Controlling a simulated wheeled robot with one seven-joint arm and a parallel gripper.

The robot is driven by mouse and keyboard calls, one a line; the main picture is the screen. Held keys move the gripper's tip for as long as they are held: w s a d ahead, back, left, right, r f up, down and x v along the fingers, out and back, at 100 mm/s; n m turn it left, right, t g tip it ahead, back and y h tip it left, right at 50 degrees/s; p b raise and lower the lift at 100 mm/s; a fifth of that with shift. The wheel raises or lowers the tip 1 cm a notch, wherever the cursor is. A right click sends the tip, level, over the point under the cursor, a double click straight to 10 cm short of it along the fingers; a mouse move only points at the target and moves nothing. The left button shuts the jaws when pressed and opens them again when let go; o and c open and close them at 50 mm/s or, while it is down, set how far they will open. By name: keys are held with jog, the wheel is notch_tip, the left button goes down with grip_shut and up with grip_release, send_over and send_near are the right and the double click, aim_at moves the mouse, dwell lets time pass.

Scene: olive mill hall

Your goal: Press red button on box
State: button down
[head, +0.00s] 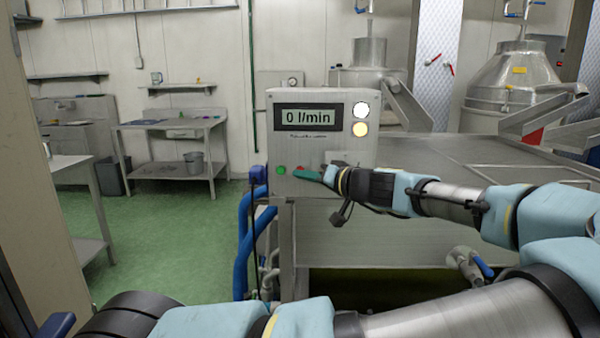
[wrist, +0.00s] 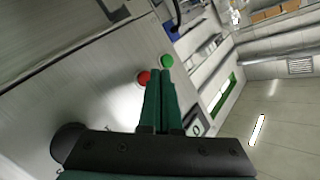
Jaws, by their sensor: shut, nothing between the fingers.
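The grey metal control box (head: 278,152) stands upright in the middle of the head view. My gripper (head: 304,175) has green fingers, shut and empty. The tips are close to the red button. I cannot tell whether they touch it.
A white lamp (head: 361,110) and a yellow lamp (head: 360,129) are on the box's right side. A large metal tank (head: 430,165) is right of the box. Blue hoses (head: 243,235) hang below left.

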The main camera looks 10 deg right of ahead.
jog(key=shift+w, duration=0.1)
jog(key=shift+w, duration=0.3)
jog(key=shift+w+d, duration=0.15)
jog(key=shift+w, duration=0.25)
dwell(0.8)
dwell(0.3)
jog(key=shift+s, duration=0.8)
jog(key=shift+s+a, duration=0.2)
jog(key=shift+s, duration=0.6)
jog(key=shift+s+a, duration=0.25)
jog(key=shift+s, duration=0.6)
jog(key=shift+s+a, duration=0.2)
jog(key=shift+s, duration=0.6)
